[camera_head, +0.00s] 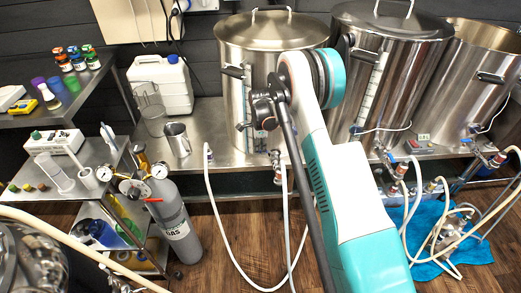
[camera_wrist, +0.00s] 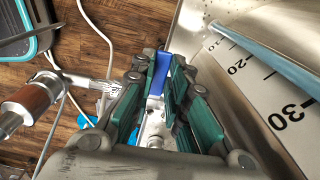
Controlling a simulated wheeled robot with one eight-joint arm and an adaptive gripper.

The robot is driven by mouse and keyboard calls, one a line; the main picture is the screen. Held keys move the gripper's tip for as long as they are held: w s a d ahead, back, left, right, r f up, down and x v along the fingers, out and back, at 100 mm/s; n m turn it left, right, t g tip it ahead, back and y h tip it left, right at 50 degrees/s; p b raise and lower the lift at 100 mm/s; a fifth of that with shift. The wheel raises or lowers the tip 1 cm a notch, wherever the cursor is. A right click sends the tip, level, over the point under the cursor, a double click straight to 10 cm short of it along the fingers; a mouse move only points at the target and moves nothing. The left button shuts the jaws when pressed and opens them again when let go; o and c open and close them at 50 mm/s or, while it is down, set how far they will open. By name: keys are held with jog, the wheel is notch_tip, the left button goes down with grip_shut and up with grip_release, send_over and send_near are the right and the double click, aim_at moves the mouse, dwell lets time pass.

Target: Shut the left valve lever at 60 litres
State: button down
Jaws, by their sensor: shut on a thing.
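The left steel kettle (camera_head: 228,65) stands on the bench with a lid on, and its printed litre scale and sight tube run down its front. In the wrist view its wall shows a scale (camera_wrist: 283,110) with the marks 10, 20 and 30, and the bluish sight tube (camera_wrist: 268,55). The level in the tube cannot be read. My gripper (camera_head: 266,110) is low in front of this kettle. In the wrist view its green-padded fingers (camera_wrist: 165,95) are shut on the blue valve lever (camera_wrist: 159,74). The metal valve body (camera_wrist: 155,125) shows below between the fingers. In the head view the lever is hidden.
Two more kettles (camera_head: 372,70) (camera_head: 470,75) stand to the right, with hoses and valves below. A white canister (camera_head: 160,85), a metal jug (camera_head: 177,140) and a gas cylinder (camera_head: 178,225) are at left. Hoses (camera_head: 232,230) hang to the wooden floor.

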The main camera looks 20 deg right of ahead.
jog(key=shift+w+m, duration=0.15)
jog(key=shift+m, duration=0.15)
jog(key=c, duration=1.6)
grip_release()
jog(key=shift+o, duration=0.2)
jog(key=shift+r, duration=0.1)
notch_tip(320, 180, up, 12)
